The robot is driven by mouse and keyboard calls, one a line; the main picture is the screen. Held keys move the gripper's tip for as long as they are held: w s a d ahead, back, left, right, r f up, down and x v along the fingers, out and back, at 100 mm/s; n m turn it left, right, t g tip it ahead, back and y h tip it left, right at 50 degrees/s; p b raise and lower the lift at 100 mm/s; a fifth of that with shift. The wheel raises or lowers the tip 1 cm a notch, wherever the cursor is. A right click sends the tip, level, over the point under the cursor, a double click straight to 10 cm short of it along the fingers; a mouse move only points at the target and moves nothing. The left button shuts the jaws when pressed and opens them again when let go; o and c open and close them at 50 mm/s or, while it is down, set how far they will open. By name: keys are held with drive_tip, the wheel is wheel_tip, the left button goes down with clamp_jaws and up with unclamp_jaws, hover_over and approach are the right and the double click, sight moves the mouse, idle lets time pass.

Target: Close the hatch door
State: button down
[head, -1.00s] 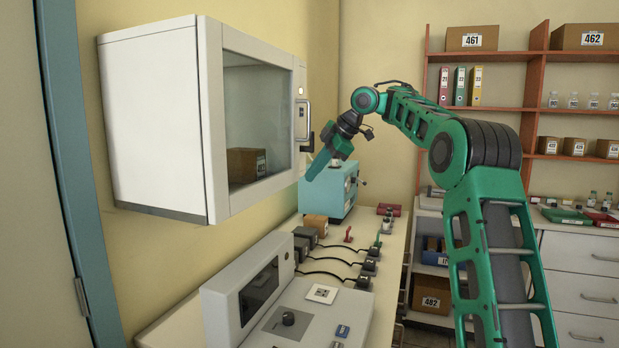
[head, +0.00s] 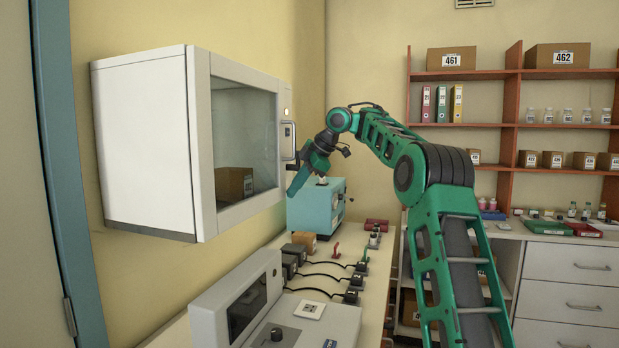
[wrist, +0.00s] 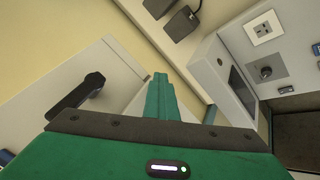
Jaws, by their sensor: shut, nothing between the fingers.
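The hatch door (head: 245,140) is the glass-paned, white-framed front of a white wall cabinet (head: 145,140). It looks flush with the cabinet body, though a small gap cannot be ruled out. Its handle (head: 288,140) is on the right edge, with a dark latch part beside it. My gripper (head: 292,192) points down and left, just by the lower right edge of the door. I cannot tell whether it touches. In the wrist view the green fingers (wrist: 160,97) are together and empty, and a black handle (wrist: 78,95) shows on a pale panel to their left.
A brown box (head: 233,184) sits behind the glass. Below are a teal device (head: 318,205), a grey instrument (head: 237,305) and cabled black blocks (head: 350,290) on the bench. Orange shelves (head: 480,126) stand at the back right. Open air lies between cabinet and bench.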

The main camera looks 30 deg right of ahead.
drive_tip(key=s+d+r, duration=0.3)
drive_tip(key=d+r, duration=0.5)
drive_tip(key=shift+s+d, duration=0.15)
drive_tip(key=shift+d, duration=0.2)
idle(0.3)
